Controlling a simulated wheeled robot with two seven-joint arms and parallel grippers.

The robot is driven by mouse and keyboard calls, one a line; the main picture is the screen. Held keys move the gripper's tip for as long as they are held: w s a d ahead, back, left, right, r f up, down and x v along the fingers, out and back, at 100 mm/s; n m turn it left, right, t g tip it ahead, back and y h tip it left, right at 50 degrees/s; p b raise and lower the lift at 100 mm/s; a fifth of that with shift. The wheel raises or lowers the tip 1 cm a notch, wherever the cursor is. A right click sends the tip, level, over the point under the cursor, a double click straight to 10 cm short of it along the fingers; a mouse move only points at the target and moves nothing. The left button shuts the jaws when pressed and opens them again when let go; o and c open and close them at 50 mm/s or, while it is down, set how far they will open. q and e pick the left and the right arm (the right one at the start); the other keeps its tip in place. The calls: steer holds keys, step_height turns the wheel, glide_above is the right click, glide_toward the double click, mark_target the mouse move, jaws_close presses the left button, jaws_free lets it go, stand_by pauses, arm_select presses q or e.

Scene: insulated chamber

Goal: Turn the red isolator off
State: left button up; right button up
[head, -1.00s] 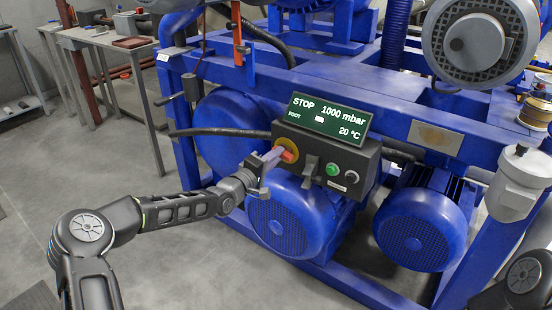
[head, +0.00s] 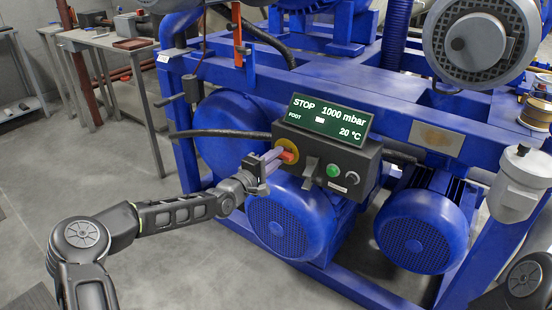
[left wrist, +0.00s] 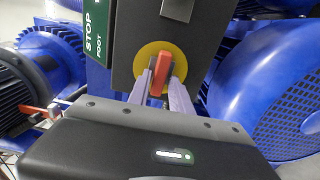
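The red isolator is a red handle (head: 289,156) on a yellow round plate (head: 283,142), at the left end of the dark control box. In the left wrist view the red handle (left wrist: 160,74) stands upright in the picture, in front of the yellow plate (left wrist: 147,55). My left gripper (head: 276,158) reaches the handle from the left. Its two pale purple fingers (left wrist: 161,88) lie one on each side of the handle, close against it, and appear shut on it. The fingers hide part of the handle in the head view. My right gripper is out of view.
The display (head: 328,120) above the box reads STOP, 1000 mbar and 20 °C. A green button (head: 333,170) and a dark knob (head: 352,177) are on the box's right. Blue frame beams and blue motors (head: 425,231) surround the box.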

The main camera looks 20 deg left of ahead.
arm_select(q)
steer(key=shift+o, duration=1.1)
steer(key=p+v, duration=0.1)
steer(key=v, duration=0.7)
